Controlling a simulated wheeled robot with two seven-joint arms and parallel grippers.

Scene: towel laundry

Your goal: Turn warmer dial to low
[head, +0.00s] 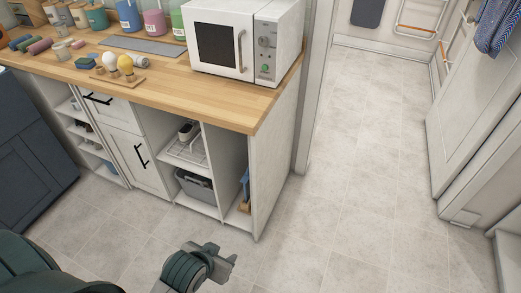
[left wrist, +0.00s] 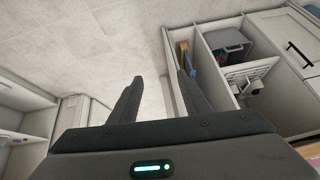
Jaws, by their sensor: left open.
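A white microwave-like box, which I take for the warmer (head: 262,18), stands at the right end of the wooden counter. Its front has a dark window and a grey handle. Its right-hand panel has a round grey dial (head: 264,42) and a green round button (head: 265,68) below; the dial's setting is too small to read. My left gripper (head: 225,257) is low over the floor in front of the cabinet, well below and apart from the warmer. It is open and empty; its two fingers (left wrist: 160,82) stand apart in the left wrist view. My right gripper is not in view.
The counter (head: 185,90) holds bulb-shaped items, rolled towels and jars left of the warmer. Open shelves below hold a grey bin (head: 196,187). The tiled floor (head: 345,170) at right is clear, with an open white door (head: 475,110) beyond.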

